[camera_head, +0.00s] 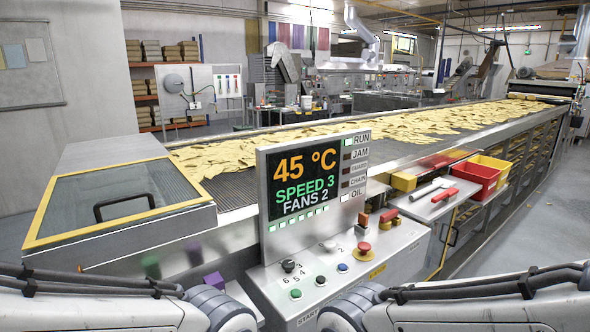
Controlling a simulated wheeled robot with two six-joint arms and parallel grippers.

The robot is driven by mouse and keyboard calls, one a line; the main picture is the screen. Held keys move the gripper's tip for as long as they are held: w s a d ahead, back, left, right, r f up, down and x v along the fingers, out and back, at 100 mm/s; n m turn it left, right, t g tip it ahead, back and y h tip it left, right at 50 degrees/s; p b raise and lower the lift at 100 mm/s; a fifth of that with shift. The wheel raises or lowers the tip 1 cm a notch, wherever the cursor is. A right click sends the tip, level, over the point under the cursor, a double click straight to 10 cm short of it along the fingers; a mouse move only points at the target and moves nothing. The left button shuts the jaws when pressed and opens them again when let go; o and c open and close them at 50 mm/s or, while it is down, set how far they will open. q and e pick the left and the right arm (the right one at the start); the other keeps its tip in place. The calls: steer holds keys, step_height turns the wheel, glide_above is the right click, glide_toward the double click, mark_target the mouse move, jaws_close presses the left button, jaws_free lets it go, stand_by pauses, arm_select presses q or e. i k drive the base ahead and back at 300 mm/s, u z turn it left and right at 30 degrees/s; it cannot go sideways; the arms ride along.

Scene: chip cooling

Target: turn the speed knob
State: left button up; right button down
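A dark knob (289,265) with numbers printed around it sits at the left of the sloped control panel (385,262). Its pointer direction is too small to read. A paler knob (330,246) sits to its right. My two arms enter at the bottom left and bottom right corners. Neither gripper is in view, and nothing of mine visibly touches the knobs.
Green (296,293), black (320,280) and blue (343,267) buttons and a red mushroom button (364,249) line the panel. A chip-covered conveyor (240,187) runs behind. A yellow-framed lid (150,188) stands left; red (468,178) and yellow (491,163) bins stand right.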

mark_target(289, 264)
steer(key=u, duration=0.05)
steer(key=i, duration=0.95)
steer(key=z, duration=0.1)
